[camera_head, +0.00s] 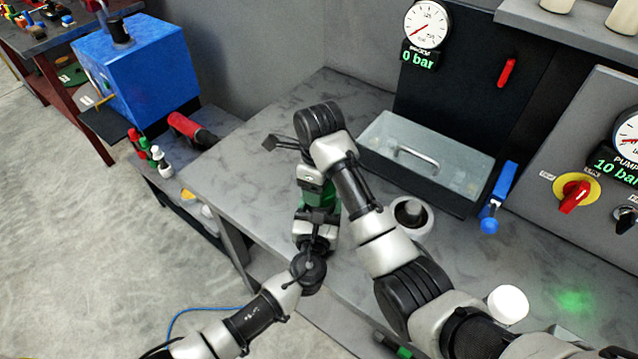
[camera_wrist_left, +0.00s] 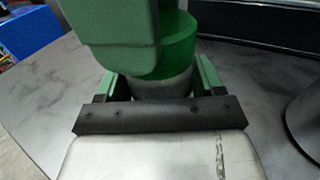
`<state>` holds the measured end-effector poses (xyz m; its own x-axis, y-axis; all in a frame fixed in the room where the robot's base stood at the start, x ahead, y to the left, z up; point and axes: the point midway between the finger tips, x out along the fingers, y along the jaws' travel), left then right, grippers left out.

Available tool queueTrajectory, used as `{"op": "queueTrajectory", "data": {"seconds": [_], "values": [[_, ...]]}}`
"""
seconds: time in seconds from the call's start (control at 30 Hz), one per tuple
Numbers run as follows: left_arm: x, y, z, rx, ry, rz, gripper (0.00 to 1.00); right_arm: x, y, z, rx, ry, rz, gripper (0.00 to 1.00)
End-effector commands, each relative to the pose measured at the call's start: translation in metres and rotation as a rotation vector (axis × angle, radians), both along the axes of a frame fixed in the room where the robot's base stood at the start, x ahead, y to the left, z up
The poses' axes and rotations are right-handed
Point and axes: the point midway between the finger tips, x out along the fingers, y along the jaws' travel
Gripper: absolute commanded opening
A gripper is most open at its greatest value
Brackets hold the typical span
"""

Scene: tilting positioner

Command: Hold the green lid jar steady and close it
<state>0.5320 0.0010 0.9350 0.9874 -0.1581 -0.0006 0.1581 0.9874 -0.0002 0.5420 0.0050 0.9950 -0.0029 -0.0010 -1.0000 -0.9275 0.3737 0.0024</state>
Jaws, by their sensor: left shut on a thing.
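The jar has a bright green lid (camera_wrist_left: 180,42) and a grey body (camera_wrist_left: 165,87). It stands upright on the grey bench, and the lid sits on top of the body. My left gripper (camera_head: 318,214) is shut around the grey body, with a green finger on each side in the left wrist view. My right gripper (camera_head: 312,190) comes down from above at the lid. A large green finger (camera_wrist_left: 112,35) of it covers the lid's left part in the left wrist view. Whether its fingers grip the lid is hidden. In the head view the arms hide most of the jar.
A clear-lidded box (camera_head: 425,160) stands behind on the bench (camera_head: 250,165). A grey round holder (camera_head: 410,213) and a white round object (camera_head: 508,304) are to the right. A gauge panel (camera_head: 590,190) edges the right. The bench's left part is clear.

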Motion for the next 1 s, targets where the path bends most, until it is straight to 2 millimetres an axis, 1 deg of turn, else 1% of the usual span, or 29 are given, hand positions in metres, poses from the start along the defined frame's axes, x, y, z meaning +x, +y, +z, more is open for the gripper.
{"op": "queueTrajectory", "data": {"seconds": [0.03,0.07,0.2,0.23,0.4,0.43,0.5,0.57,0.63,0.67,0.77,0.97,1.0], "values": [[0.000,0.000,-0.001,0.001,0.002,0.000,0.02,0.000,0.000,0.001,0.000,-0.002,0.002,0.41],[0.000,0.000,-0.001,0.001,0.002,0.000,0.02,0.000,0.000,0.001,0.000,-0.002,0.002,0.64],[0.000,0.000,-0.001,0.001,0.002,0.000,0.02,0.000,0.000,0.001,0.000,-0.002,0.003,0.86],[0.000,0.000,-0.001,0.001,0.002,0.000,0.02,0.000,0.000,0.001,0.000,-0.002,0.004,0.88],[0.000,0.000,-0.001,0.001,0.001,0.000,0.02,0.000,0.000,0.000,0.001,-0.001,0.004,0.88],[0.000,0.000,-0.001,0.001,0.001,0.000,0.02,0.000,0.000,0.000,0.001,-0.001,0.004,0.85],[0.000,0.000,-0.001,0.001,0.001,0.000,0.02,0.001,0.000,0.001,0.001,-0.004,0.014,0.85],[0.000,0.000,-0.001,0.001,0.001,0.000,0.02,0.002,0.001,0.003,0.003,-0.009,0.042,0.85],[0.000,0.000,-0.001,0.000,0.001,0.000,0.02,0.004,0.003,0.007,0.005,-0.023,0.115,0.85],[0.000,0.000,0.000,0.000,0.001,0.000,0.02,0.005,0.005,0.010,0.006,-0.031,0.160,0.85],[0.000,0.000,0.000,0.000,0.001,0.000,0.02,0.010,0.010,0.021,0.007,-0.065,0.366,0.85],[0.000,0.000,-0.001,0.001,0.002,0.000,0.02,0.019,0.025,0.045,-0.012,-0.139,0.910,0.85],[0.000,0.000,-0.001,0.000,0.002,0.000,0.02,0.020,0.027,0.049,-0.019,-0.151,1.022,0.85]]}}
